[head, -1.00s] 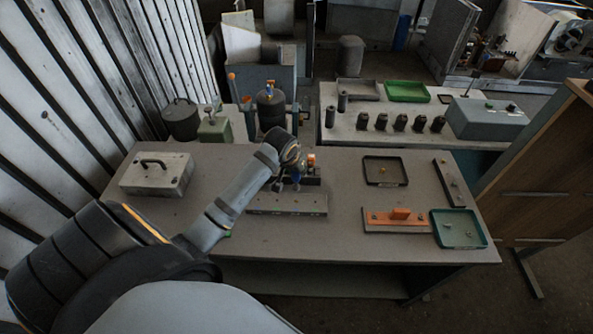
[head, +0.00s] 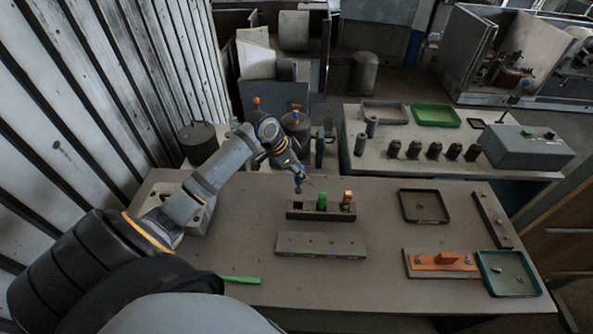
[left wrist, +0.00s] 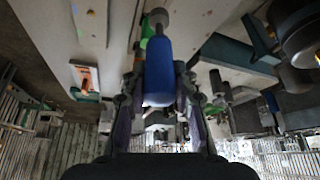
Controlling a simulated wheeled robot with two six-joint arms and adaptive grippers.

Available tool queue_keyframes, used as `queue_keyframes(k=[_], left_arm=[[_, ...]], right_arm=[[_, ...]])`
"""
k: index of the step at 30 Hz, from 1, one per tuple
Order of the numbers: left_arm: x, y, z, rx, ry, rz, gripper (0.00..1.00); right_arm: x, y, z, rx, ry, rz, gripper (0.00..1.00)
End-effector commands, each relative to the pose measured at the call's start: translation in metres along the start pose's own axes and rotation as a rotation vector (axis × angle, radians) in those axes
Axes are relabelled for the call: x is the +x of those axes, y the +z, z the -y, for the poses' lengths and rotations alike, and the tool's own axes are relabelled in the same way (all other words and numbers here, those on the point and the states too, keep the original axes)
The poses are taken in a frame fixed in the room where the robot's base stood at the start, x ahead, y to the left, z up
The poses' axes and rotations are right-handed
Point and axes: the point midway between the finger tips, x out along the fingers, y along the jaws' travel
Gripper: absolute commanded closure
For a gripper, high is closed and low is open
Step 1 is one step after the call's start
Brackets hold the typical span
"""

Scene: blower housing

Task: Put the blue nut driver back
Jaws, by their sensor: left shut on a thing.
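The blue nut driver (left wrist: 159,72) is between my left gripper's fingers in the left wrist view, its blue handle close to the camera and its grey shaft pointing away. In the head view my left gripper (head: 298,178) is shut on it, just above the left end of a dark holder block (head: 309,214). The block shows a dark opening at its left end. A green-handled driver (head: 322,201) and an orange-handled one (head: 347,199) stand in the block. The driver's lower end is too small to tell whether it touches the block. My right gripper is not in view.
A grey plate with holes (head: 321,244) lies in front of the block. A green tool (head: 241,280) lies at the front left. A black tray (head: 424,207), an orange part (head: 443,261) and a green tray (head: 507,274) are at the right. The table between is clear.

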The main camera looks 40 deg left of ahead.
Motion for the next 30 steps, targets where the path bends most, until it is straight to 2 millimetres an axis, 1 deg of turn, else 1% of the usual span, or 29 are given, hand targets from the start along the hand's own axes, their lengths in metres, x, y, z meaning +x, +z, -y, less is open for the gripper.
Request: queue_keyframes(k=[1,3,5,8,12,14,17,24,30], left_arm=[[0.004,0.002,0.000,-0.001,-0.001,0.000,1.00],[0.009,0.005,0.000,-0.001,-0.001,0.001,1.00],[0.014,0.007,0.000,-0.002,-0.002,0.001,1.00],[0.025,0.013,0.001,-0.002,-0.002,0.002,1.00],[0.042,0.022,0.000,-0.002,-0.002,0.002,1.00],[0.049,0.025,0.000,-0.002,-0.002,0.002,1.00],[0.060,0.031,0.000,-0.002,-0.002,0.002,1.00],[0.072,0.036,0.001,-0.003,-0.002,0.001,1.00],[0.072,0.037,0.001,-0.003,-0.002,0.001,1.00]], right_arm=[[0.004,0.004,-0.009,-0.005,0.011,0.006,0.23],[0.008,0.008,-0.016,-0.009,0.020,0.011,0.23],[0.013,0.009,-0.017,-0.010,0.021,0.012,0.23],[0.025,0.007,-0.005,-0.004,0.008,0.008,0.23],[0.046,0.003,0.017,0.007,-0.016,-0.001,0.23],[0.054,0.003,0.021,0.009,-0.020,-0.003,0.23],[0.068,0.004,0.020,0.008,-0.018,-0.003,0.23],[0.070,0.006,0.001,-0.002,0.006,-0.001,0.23],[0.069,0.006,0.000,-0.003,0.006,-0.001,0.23]])
